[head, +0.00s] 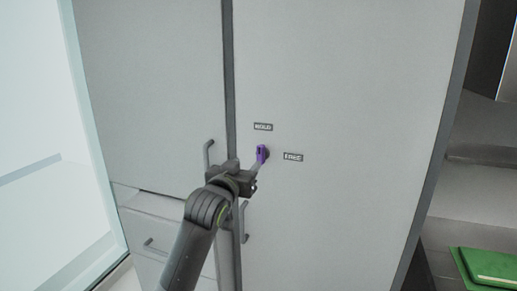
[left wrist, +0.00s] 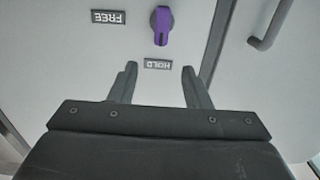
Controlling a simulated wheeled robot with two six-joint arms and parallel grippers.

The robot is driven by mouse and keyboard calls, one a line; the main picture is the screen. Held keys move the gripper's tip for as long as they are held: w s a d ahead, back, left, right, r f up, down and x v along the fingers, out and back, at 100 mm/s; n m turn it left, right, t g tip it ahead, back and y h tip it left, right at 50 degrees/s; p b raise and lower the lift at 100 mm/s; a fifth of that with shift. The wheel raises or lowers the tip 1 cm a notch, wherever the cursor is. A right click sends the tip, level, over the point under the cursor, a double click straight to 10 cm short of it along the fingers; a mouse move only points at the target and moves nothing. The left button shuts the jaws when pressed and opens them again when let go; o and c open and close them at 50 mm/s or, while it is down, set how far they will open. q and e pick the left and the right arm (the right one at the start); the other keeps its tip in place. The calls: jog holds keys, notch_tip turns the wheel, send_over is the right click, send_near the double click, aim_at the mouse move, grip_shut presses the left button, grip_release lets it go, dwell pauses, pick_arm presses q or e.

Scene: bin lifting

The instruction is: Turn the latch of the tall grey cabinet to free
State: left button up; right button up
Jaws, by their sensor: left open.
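The tall grey cabinet (head: 345,80) fills the middle of the head view. Its purple latch (head: 262,154) sits on the door near the left edge and points up toward the HOLD label (head: 263,127). The FREE label (head: 293,157) is to the right of the latch. In the left wrist view the picture is turned over, and the purple latch (left wrist: 162,27) points down at the HOLD label (left wrist: 156,65). My left gripper (head: 250,170) is open and empty. Its fingers (left wrist: 160,78) are spread short of the latch, with no contact visible in the wrist view. My right gripper is not in view.
A vertical handle (head: 245,222) is on the cabinet door below the latch. Another cupboard with a handle (head: 208,155) and a drawer (head: 165,235) stand to the left. A green bin lid (head: 488,268) is at the lower right.

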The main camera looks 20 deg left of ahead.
aim_at(259, 149)
pick_arm(q)
jog(key=w+p, duration=0.3)
jog(key=w, duration=0.7)
jog(key=shift+w+d, duration=0.15)
jog(key=shift+w, duration=0.25)
grip_shut()
